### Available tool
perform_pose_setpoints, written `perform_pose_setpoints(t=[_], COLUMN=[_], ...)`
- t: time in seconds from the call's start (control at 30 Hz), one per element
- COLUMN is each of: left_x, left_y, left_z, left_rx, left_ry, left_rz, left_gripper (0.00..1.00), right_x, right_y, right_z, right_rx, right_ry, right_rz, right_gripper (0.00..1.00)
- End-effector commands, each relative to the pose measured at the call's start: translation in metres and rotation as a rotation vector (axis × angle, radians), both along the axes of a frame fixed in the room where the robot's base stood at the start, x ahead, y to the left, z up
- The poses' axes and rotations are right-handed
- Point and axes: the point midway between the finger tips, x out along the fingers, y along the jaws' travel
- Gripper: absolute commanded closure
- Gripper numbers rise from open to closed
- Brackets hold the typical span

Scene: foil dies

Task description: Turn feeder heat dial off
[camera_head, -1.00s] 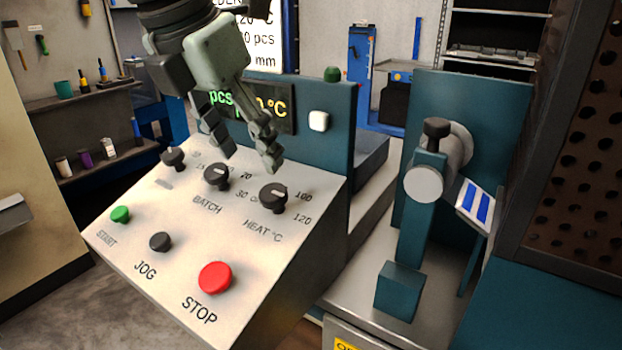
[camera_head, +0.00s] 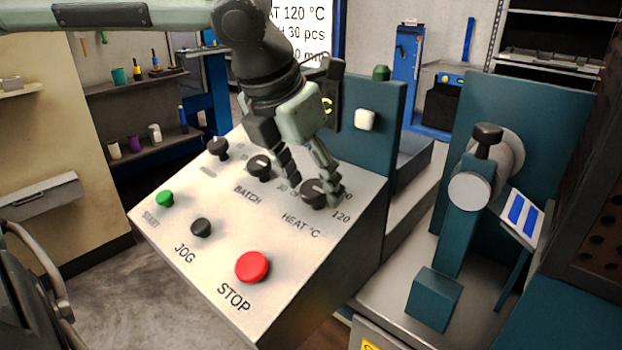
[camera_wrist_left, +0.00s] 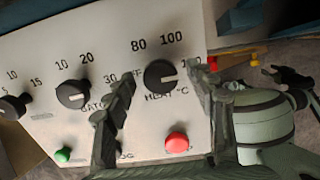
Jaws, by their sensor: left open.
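The heat dial (camera_head: 313,192), a black knob with a pale pointer mark, sits at the right of the sloped control panel (camera_head: 300,262). In the left wrist view the dial (camera_wrist_left: 160,74) has its mark turned to the right, toward the partly covered 120. The "OFF" label left of it is partly hidden by a finger. My left gripper (camera_head: 315,188) is open, with its fingers down at the panel on either side of the dial. In the left wrist view the fingertips (camera_wrist_left: 158,78) flank the knob; I cannot tell whether they touch it.
The batch dial (camera_head: 259,168) is close to the left of my fingers, with another black dial (camera_head: 218,148) beyond. Green start (camera_head: 164,198), black jog (camera_head: 201,228) and red stop (camera_head: 252,267) buttons sit lower on the panel. A teal upright plate (camera_head: 372,150) stands behind.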

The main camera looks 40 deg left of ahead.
Motion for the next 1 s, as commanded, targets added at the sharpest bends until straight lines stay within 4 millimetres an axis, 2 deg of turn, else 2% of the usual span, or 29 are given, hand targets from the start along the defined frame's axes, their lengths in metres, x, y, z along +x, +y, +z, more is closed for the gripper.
perform_pose_setpoints(t=[0.07, 0.43, 0.77, 1.0], left_x=[-0.0001, -0.0001, 0.0000, 0.0001], left_y=[0.0000, 0.0002, 0.0002, 0.0004], left_z=[0.0002, 0.0005, 0.0008, 0.0010], left_rx=[0.000, 0.001, -0.013, -0.056], left_ry=[0.000, 0.000, 0.000, 0.003], left_rz=[0.000, 0.000, 0.043, 0.182], left_gripper=[0.47, 0.93, 0.93, 0.93], right_x=[0.0002, 0.0007, 0.0007, 0.0011], right_y=[-0.0020, -0.0030, 0.0035, 0.0060], right_z=[0.0003, 0.0005, 0.0000, -0.0001], right_rx=[-0.003, -0.004, 0.006, 0.010], right_ry=[0.000, -0.002, -0.002, -0.003], right_rz=[0.000, 0.001, -0.004, -0.006], right_gripper=[0.60, 0.60, 0.60, 0.60])
